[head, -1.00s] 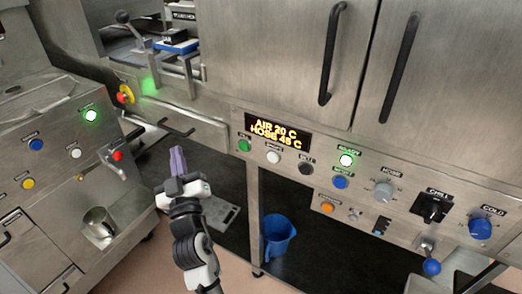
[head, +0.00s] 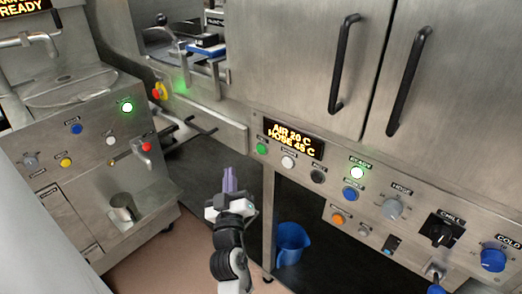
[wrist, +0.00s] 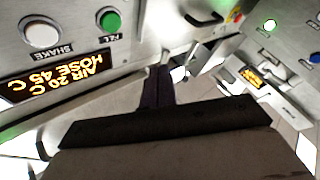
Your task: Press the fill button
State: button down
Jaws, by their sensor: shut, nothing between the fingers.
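The fill button is a round green button (head: 262,148) on the steel panel, at the left end of its upper row, beside the amber display. In the wrist view the green button (wrist: 110,20) shows at the upper left, its label upside down. My gripper (head: 229,180) is shut and empty, its purple fingers pointing up, to the left of and below the button in the head view. The fingers also show in the wrist view (wrist: 157,85), below and right of the button. They look apart from it.
A white shake button (head: 288,162) sits just right of the green one, under the display (head: 292,138). A drawer with a dark handle (head: 195,137) is to the left. A blue jug (head: 291,244) stands below the panel. A left-hand machine holds a metal cup (head: 124,207).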

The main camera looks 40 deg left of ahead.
jog(key=w+p, duration=0.1)
jog(key=p, duration=0.5)
send_near(257, 146)
jog(key=x, duration=0.3)
jog(key=a+x, duration=0.1)
jog(key=x, duration=0.1)
jog(key=shift+s, duration=0.35)
dwell(1.1)
jog(key=shift+w+p, duration=0.4)
jog(key=shift+w, duration=0.05)
jog(key=shift+w+p, duration=0.35)
jog(key=shift+w, duration=0.05)
dwell(0.5)
dwell(0.4)
jog(key=shift+s+b, duration=0.75)
jog(key=shift+s, duration=0.1)
